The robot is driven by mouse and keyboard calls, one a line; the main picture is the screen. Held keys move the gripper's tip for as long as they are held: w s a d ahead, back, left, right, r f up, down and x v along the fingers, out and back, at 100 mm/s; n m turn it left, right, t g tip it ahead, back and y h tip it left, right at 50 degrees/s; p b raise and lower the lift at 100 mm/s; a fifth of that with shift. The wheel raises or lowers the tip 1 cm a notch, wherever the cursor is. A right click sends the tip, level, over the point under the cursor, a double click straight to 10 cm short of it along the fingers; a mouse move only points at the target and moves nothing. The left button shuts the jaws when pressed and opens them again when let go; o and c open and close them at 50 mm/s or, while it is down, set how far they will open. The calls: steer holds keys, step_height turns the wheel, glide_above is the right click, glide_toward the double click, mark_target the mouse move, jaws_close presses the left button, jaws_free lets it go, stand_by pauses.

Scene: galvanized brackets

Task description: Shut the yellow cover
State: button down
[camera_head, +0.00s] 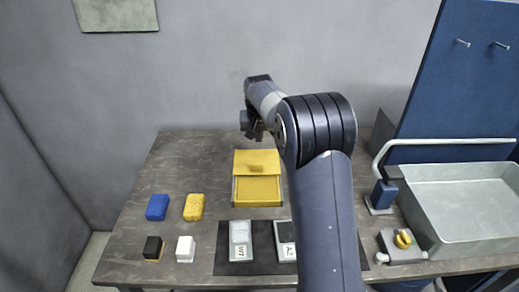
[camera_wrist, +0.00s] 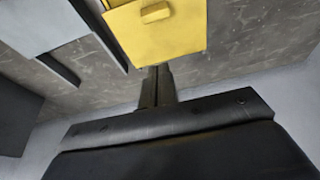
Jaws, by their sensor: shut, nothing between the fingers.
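A yellow box (camera_head: 258,204) sits on the table left of my arm, its open top facing up. Its yellow cover (camera_head: 257,158) rises at the back edge of the box and is open, with a small tab on it. In the wrist view a yellow panel with a tab (camera_wrist: 178,35) shows at the top, just ahead of the fingers; I take it for the cover. My gripper (camera_head: 252,133) is above and behind the cover, its fingers (camera_wrist: 157,72) shut and empty. I cannot tell whether they touch the cover.
A blue sponge (camera_head: 157,207) and a yellow one (camera_head: 194,207) lie to the left, with a black block (camera_head: 153,247) and a white block (camera_head: 185,248) in front. Labelled pads (camera_head: 240,239) lie on a dark mat.

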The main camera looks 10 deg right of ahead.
steer(key=w, duration=0.1)
steer(key=p, duration=0.2)
glide_above(258, 158)
steer(key=s, duration=0.1)
step_height(258, 158, down, 9)
steer(key=shift+s+f, duration=0.1)
steer(key=shift+f, duration=0.05)
steer(key=shift+s+a+f+p, duration=0.1)
steer(key=shift+s+a+p, duration=0.2)
steer(key=shift+s, duration=0.65)
steer(key=shift+s+a+f+p, duration=0.15)
steer(key=shift+s+p, duration=0.1)
steer(key=shift+s, duration=0.7)
